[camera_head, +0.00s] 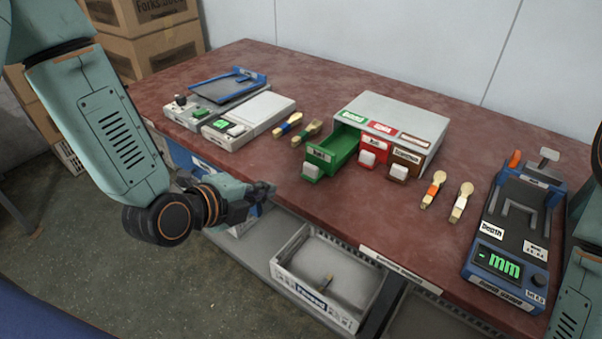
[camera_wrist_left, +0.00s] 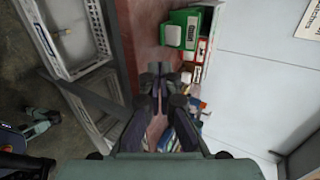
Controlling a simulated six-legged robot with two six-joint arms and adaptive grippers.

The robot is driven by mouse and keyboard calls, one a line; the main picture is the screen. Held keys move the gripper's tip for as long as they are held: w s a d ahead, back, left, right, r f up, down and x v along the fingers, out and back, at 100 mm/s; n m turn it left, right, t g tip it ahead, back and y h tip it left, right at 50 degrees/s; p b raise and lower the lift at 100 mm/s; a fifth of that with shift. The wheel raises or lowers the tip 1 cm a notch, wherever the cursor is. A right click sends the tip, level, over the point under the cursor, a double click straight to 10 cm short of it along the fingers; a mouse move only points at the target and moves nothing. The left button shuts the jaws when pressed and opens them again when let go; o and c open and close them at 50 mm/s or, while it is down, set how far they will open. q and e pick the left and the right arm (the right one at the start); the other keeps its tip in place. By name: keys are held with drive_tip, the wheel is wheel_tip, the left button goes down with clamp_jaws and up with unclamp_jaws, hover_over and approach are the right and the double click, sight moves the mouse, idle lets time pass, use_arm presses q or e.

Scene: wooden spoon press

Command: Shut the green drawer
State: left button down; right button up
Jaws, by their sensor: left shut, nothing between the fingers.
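The green drawer (camera_head: 327,156) is pulled out of the left bay of a small grey drawer cabinet (camera_head: 395,108) on the red table, and its inside looks empty. The red drawer (camera_head: 373,150) and brown drawer (camera_head: 405,163) beside it look shut. My left gripper (camera_head: 264,190) is shut and empty at the table's front edge, to the left of and nearer than the green drawer, clear of it. In the left wrist view the closed fingers (camera_wrist_left: 160,70) show, with the green drawer (camera_wrist_left: 182,30) beyond them. My right gripper is out of view.
Several spoons or brushes lie left and right of the cabinet. A scale (camera_head: 248,118) and a blue-trayed device (camera_head: 215,92) stand at the left, a blue depth gauge (camera_head: 512,240) at the right. A white crate (camera_head: 330,280) sits below the table edge.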

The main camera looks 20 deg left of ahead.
use_arm(q)
drive_tip(key=b, duration=0.2)
approach(308, 172)
drive_tip(key=f, duration=0.1)
drive_tip(key=w+f, duration=0.1)
drive_tip(key=f, duration=0.1)
drive_tip(key=shift+w+d+f, duration=0.2)
drive_tip(key=shift+d+f, duration=0.05)
drive_tip(key=shift+d, duration=0.15)
drive_tip(key=w, duration=0.2)
drive_tip(key=shift+w+d, duration=0.35)
drive_tip(key=shift+d, duration=0.05)
drive_tip(key=shift+w+d, duration=0.15)
drive_tip(key=shift+w, duration=0.15)
drive_tip(key=shift+d+r, duration=0.1)
drive_tip(key=shift+r, duration=0.05)
drive_tip(key=shift+w, duration=0.25)
drive_tip(key=shift+w, duration=0.1)
